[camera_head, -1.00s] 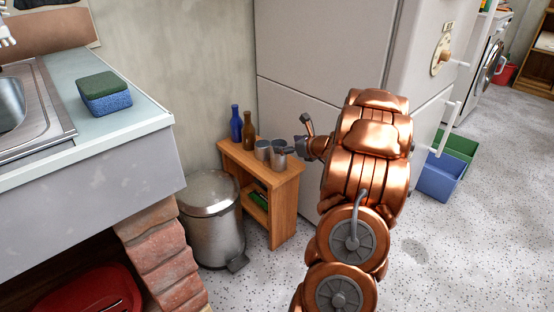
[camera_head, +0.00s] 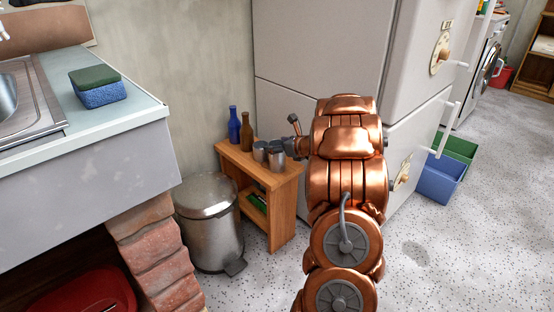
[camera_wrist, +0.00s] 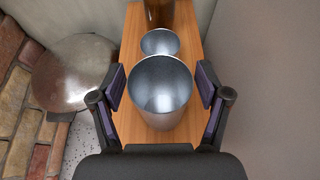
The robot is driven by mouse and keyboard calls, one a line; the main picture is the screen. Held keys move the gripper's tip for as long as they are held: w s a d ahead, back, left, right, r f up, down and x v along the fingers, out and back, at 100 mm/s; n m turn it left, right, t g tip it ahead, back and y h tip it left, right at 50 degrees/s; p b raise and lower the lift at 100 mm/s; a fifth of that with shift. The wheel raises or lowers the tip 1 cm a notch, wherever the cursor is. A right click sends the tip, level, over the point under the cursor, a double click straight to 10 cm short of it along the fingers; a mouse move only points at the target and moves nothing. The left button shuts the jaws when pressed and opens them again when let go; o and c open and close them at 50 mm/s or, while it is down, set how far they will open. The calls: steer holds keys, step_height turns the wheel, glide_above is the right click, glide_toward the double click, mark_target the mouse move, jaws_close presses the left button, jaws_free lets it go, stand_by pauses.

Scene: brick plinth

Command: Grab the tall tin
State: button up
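The nearer metal tin (camera_wrist: 162,92) stands upright on the small wooden shelf, between the two fingers of my gripper (camera_wrist: 161,88) in the wrist view. It looks the taller of two tins. My gripper is open, with a finger on each side and a visible gap to the tin. A second, smaller-looking metal tin (camera_wrist: 160,42) stands just behind it. In the head view the nearer tin (camera_head: 276,160) and the other tin (camera_head: 260,151) sit side by side, and my gripper is partly hidden by my arm.
The wooden shelf (camera_head: 284,186) also holds a blue bottle (camera_head: 234,125) and a brown bottle (camera_head: 247,133). A metal pedal bin (camera_head: 211,225) stands left of it. The fridge (camera_head: 322,60) is close behind and to the right. A counter (camera_head: 120,118) is at left.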

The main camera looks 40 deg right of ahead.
steer(key=c, duration=0.9)
steer(key=shift+o, duration=0.2)
